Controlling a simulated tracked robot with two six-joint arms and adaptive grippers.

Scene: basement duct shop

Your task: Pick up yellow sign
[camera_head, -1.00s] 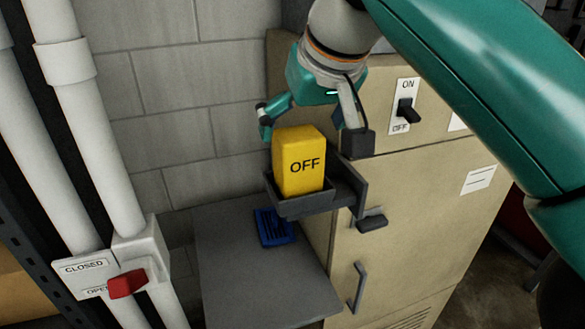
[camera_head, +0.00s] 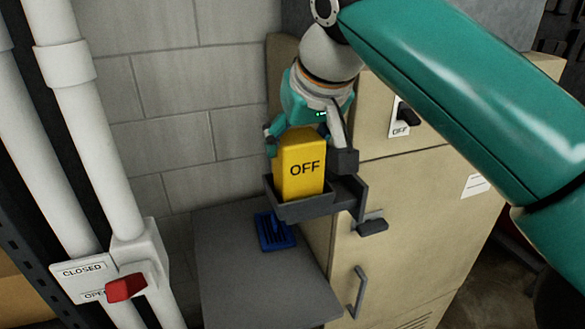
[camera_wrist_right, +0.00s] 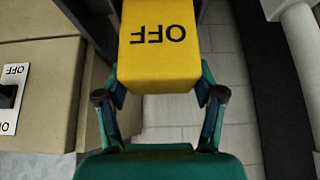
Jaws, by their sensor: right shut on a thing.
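The yellow sign (camera_head: 301,168), a block marked OFF, stands upright in a small dark grey tray (camera_head: 305,208) fixed to the side of the beige cabinet. My right gripper (camera_head: 308,150) is over its top, with one finger on each side. In the right wrist view the fingers (camera_wrist_right: 160,98) are shut on the sign (camera_wrist_right: 159,55), whose lettering appears upside down. The sign's lower end is hidden by the tray wall, so I cannot tell whether it touches the tray floor. My left gripper is out of view.
The beige cabinet (camera_head: 400,235) has a switch (camera_head: 403,115) and handles. A blue slotted item (camera_head: 274,232) lies on the grey shelf (camera_head: 262,285) below. At left are white pipes (camera_head: 95,150) and a red lever (camera_head: 126,287) near CLOSED and OPEN labels.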

